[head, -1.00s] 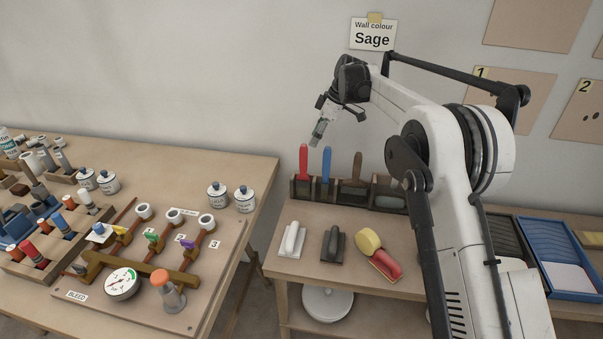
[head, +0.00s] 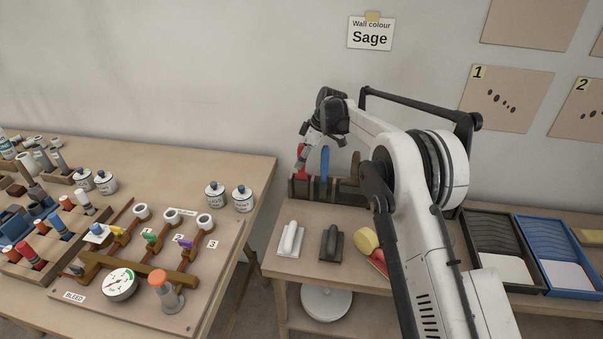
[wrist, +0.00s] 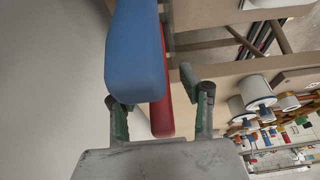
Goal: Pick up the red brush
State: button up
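The red brush stands handle-up in a dark wooden rack (head: 326,188) at the back of the right table; its red handle (head: 302,173) shows partly behind my gripper (head: 304,156). The blue handle (head: 325,162) stands just right of it. In the wrist view, my gripper (wrist: 152,88) is open, with one finger on each side of the red handle (wrist: 162,117) in the picture. The blue handle (wrist: 135,55) is large and close, overlapping the red one and part of the left finger's side. I cannot tell whether the fingers touch anything.
A brown handle (head: 355,164) stands further right in the rack. A white-handled trowel (head: 290,240), a dark-handled trowel (head: 331,243) and a yellow sponge (head: 366,240) lie in front. A black tray (head: 485,250) and a blue tray (head: 540,250) lie right. The wall is close behind.

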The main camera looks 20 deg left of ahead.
grip_shut()
jog(key=shift+r, duration=0.1)
dwell(0.3)
